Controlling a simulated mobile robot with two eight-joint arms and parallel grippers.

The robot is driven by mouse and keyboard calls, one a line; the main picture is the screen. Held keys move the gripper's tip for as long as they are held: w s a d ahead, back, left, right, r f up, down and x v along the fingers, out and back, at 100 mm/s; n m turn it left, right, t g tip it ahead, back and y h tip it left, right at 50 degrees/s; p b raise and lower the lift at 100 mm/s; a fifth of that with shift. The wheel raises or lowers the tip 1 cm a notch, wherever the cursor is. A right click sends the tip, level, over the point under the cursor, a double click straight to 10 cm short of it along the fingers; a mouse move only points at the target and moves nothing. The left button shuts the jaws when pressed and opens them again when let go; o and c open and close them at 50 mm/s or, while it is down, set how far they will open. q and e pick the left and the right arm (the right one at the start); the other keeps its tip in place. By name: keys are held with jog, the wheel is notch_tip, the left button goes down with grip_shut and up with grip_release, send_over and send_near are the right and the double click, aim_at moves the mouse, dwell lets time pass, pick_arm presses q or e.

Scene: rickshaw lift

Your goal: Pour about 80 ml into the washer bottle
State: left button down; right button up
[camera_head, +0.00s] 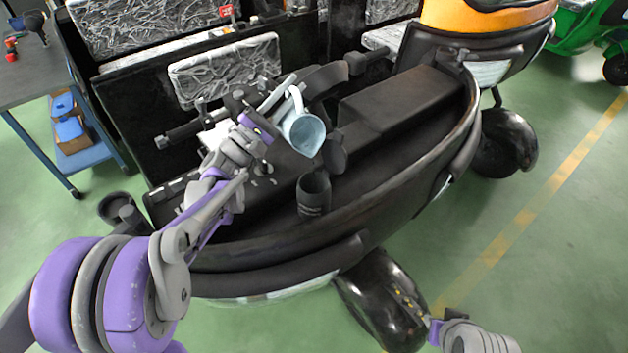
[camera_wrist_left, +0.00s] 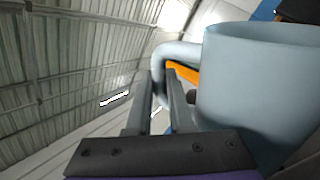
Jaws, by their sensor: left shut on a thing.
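A light blue jug (camera_head: 303,134) is held above the dark rickshaw front; its open mouth shows in the head view. I cannot tell its liquid level. My left gripper (camera_head: 282,94) is shut on the jug's handle; in the wrist view the fingers (camera_wrist_left: 158,105) are at the handle, beside the jug body (camera_wrist_left: 258,85). A black open-topped cylinder (camera_head: 314,194), apparently the washer bottle neck, stands on the rickshaw below and slightly right of the jug, apart from it in the picture. My right gripper is out of view; only part of my right arm shows at the lower right.
A dark round flap (camera_head: 335,153) stands between the jug and the black cylinder in the picture. A handlebar (camera_head: 182,132) and a long black raised box (camera_head: 400,98) flank the jug. A blue-framed cart (camera_head: 42,88) stands at the left.

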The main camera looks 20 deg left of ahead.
pick_arm(q)
jog(key=shift+r+m, duration=0.15)
jog(key=shift+m, duration=0.15)
dwell(0.5)
jog(key=shift+s+d+r+m+g+h+p, duration=0.15)
jog(key=shift+s+r+m+g+h+p, duration=0.15)
jog(key=shift+m+h, duration=0.3)
jog(key=shift+s+d+r+m+g+h+p, duration=0.1)
jog(key=shift+d+r+m+g+h+p, duration=0.1)
jog(key=shift+r+m+g+h, duration=0.3)
jog(key=shift+m, duration=0.3)
jog(key=shift+w+a, duration=0.2)
jog(key=shift+s+d+r+m+h, duration=0.15)
jog(key=shift+s+m+h, duration=0.05)
jog(key=shift+m+h, duration=0.3)
